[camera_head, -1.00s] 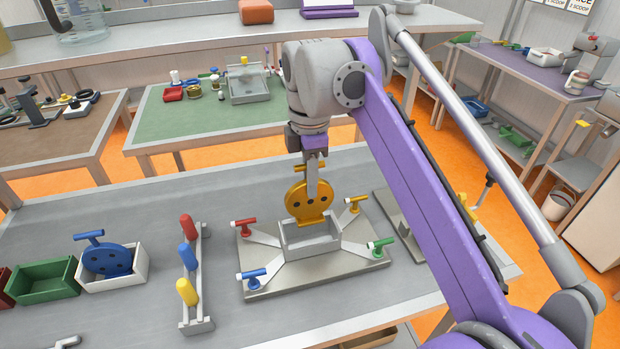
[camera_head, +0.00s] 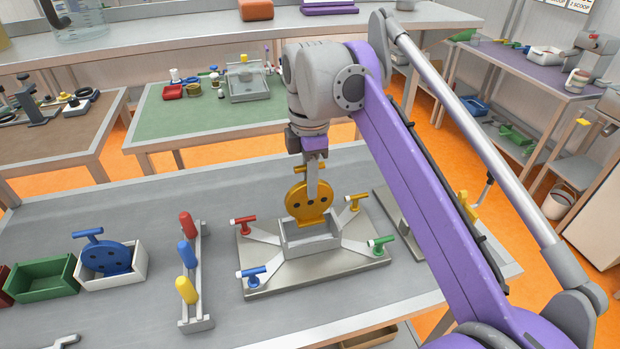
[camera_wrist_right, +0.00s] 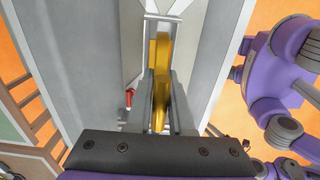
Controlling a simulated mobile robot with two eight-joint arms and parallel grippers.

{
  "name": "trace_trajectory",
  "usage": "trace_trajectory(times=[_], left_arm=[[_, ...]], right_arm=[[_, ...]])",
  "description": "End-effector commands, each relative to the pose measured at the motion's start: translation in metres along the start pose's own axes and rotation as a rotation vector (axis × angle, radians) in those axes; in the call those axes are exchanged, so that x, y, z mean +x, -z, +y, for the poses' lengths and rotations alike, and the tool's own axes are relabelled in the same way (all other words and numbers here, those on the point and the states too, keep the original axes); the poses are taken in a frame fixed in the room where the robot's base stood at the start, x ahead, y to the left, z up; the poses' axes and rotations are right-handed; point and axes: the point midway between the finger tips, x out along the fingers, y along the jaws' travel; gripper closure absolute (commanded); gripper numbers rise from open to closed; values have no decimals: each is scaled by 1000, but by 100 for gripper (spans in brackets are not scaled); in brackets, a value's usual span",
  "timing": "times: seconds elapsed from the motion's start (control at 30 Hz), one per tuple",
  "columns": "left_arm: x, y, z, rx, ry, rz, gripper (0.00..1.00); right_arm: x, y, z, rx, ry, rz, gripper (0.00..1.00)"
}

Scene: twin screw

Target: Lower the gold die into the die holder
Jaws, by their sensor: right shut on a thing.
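The gold die (camera_head: 309,204) is a round disc with dark holes and a T-shaped top. It stands upright with its lower edge at the opening of the grey box-shaped die holder (camera_head: 311,245). How deep it sits is hidden by the holder's front wall. My right gripper (camera_head: 312,190) is shut on the gold die from above. In the right wrist view the gold die (camera_wrist_right: 161,85) shows edge-on between the fingers. My left gripper is not in view.
The holder's base plate (camera_head: 340,262) carries red, yellow, green and blue clamps around it. A rack (camera_head: 197,300) with red, blue and yellow handles stands left. A blue die (camera_head: 107,257) sits in a white bin (camera_head: 113,281) beside a green bin (camera_head: 42,280).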

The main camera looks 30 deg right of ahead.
Motion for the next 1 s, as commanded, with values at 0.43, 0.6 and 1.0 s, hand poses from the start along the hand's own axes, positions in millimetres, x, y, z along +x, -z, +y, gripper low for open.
trace_trajectory(times=[0.43,0.6,1.0], left_arm=[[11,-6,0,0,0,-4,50],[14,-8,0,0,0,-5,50],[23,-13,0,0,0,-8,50]], right_arm=[[22,0,0,3,1,0,100],[30,0,0,4,1,0,100],[49,0,0,7,1,0,100]])
